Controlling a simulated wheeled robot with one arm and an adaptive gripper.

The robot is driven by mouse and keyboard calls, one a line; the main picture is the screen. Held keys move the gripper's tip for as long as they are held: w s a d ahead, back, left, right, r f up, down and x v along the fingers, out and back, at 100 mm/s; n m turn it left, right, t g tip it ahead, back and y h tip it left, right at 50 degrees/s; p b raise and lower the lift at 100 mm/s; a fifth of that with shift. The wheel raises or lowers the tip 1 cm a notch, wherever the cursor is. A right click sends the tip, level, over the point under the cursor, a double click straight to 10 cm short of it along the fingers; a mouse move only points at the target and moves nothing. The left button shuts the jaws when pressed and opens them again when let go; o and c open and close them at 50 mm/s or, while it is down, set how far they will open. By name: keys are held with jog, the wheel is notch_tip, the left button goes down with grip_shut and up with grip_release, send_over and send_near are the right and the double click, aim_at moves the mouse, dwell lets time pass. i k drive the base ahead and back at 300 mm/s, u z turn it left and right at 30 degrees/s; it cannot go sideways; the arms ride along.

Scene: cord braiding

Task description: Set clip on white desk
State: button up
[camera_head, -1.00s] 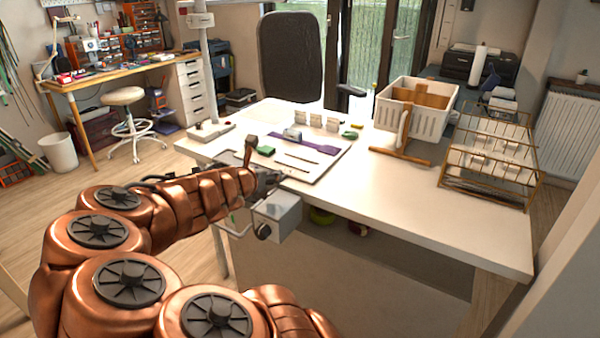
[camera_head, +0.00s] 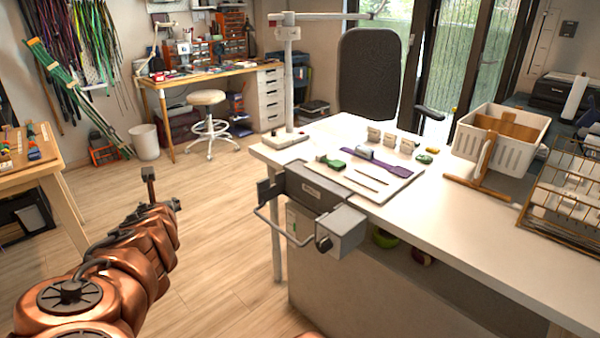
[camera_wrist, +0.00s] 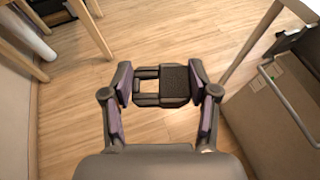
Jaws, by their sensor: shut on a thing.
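My gripper (camera_wrist: 162,85) is shut on a black clip (camera_wrist: 175,80) with an open rectangular frame on its left part and a textured block on its right. The clip hangs over bare wooden floor in the wrist view. In the head view my gripper (camera_head: 175,204) is small and dark at the end of my copper arm, left of the white desk (camera_head: 440,212) and apart from it. The clip cannot be made out there. On the desk, a pale board (camera_head: 350,187) carries a green piece (camera_head: 331,162), a purple strap (camera_head: 388,163) and thin sticks.
A grey box with a handle (camera_head: 343,232) juts from the desk's front left edge. A lamp post (camera_head: 288,85) stands at the back left corner. A white crate (camera_head: 497,140), wooden stand (camera_head: 480,187) and wire rack (camera_head: 565,200) occupy the right. The desk's front middle is clear.

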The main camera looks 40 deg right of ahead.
aim_at(441, 212)
jog(key=u, duration=1.25)
jog(key=k, duration=0.65)
jog(key=z, duration=1.3)
